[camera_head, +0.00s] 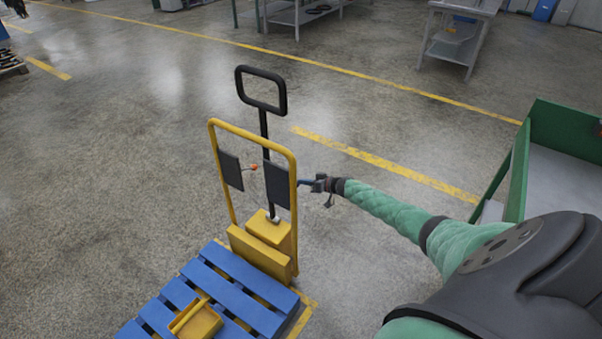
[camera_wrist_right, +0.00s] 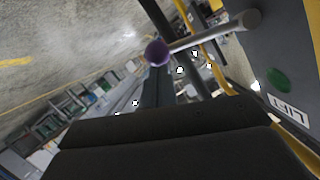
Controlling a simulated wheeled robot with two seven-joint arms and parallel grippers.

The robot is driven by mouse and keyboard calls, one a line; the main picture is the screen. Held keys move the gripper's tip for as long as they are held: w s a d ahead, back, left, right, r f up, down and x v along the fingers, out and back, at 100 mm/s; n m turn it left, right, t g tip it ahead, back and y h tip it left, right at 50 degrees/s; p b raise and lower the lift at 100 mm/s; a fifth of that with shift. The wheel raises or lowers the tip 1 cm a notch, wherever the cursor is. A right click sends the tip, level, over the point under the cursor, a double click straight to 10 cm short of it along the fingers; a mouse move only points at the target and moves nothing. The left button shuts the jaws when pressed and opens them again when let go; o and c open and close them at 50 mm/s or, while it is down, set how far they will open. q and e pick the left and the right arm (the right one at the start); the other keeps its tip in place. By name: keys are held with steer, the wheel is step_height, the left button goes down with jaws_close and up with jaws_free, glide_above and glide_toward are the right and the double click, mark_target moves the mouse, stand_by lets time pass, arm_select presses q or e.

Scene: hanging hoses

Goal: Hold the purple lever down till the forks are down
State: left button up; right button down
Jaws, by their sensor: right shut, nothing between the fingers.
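The purple lever shows in the right wrist view as a grey bar with a purple ball knob (camera_wrist_right: 157,52); the head view does not clearly show the knob. My right gripper (camera_head: 306,183) is shut and empty at the right side of the truck's yellow frame (camera_head: 293,215). In the right wrist view its fingertips (camera_wrist_right: 156,70) are right at the knob; I cannot tell whether they touch. The forks are mostly hidden under the blue pallet (camera_head: 235,270), so their height is unclear. My left gripper is not in view.
The truck has a black handle (camera_head: 262,72), dark panels and another lever with an orange knob (camera_head: 253,167). A yellow holder (camera_head: 196,321) lies on the pallet. A green-walled cart (camera_head: 520,170) stands at the right. Floor left of the truck is free.

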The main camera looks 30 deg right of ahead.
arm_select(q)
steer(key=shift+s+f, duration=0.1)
arm_select(e)
steer(key=shift+a+f, duration=0.2)
steer(key=shift+a, duration=0.05)
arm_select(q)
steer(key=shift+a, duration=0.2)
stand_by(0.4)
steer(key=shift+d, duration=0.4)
arm_select(e)
steer(key=shift+r, duration=0.15)
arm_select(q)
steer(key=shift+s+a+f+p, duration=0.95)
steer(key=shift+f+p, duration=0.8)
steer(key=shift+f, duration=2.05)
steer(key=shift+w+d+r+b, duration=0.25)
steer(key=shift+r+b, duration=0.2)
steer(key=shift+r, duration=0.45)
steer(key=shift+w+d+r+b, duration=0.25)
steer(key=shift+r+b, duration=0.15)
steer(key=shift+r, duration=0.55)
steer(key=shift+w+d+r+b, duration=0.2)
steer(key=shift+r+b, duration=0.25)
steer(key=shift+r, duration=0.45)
arm_select(e)
steer(key=w+r+v, duration=0.1)
steer(key=r+v, duration=0.1)
steer(key=v, duration=1.1)
steer(key=shift+d+r, duration=0.35)
